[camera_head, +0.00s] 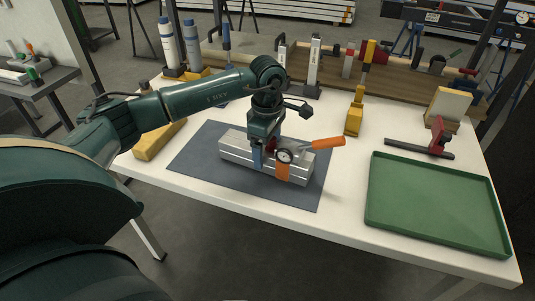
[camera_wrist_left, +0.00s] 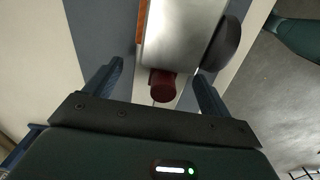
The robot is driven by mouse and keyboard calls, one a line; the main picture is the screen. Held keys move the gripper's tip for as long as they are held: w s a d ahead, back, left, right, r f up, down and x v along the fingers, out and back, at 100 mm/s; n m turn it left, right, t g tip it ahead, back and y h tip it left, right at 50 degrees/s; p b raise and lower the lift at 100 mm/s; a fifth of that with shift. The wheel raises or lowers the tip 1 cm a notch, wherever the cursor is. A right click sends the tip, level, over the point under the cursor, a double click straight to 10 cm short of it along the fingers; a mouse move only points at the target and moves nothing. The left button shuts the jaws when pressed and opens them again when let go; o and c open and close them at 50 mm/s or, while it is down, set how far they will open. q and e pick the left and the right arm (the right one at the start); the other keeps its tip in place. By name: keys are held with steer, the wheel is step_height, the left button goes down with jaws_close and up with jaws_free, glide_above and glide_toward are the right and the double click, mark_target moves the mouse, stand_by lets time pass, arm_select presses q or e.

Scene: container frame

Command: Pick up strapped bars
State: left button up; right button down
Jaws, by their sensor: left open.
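A bundle of silver bars (camera_head: 234,149) lies on a dark grey-blue mat (camera_head: 205,145) near the front of the white table. An orange strap (camera_head: 283,171) goes around its right part. A metal tool with an orange handle (camera_head: 328,143) and a dark round disc (camera_head: 285,156) sits at the top of the bundle. My left gripper (camera_head: 263,158) points down over the middle of the bundle. In the left wrist view its open fingers (camera_wrist_left: 157,86) stand on both sides of a dark red knob (camera_wrist_left: 162,87) on a metal body (camera_wrist_left: 180,35). Finger contact is unclear.
A green tray (camera_head: 430,200) stands at the right. A red and black clamp (camera_head: 437,138) lies behind it. A yellow tool (camera_head: 354,115) stands behind the bars. A yellow block (camera_head: 158,140) lies left of the mat. Bottles (camera_head: 168,45) stand at the back left.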

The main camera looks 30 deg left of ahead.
arm_select(q)
steer(key=shift+f, duration=0.8)
steer(key=shift+c, duration=0.3)
steer(key=shift+r, duration=0.15)
steer(key=c, duration=1.5)
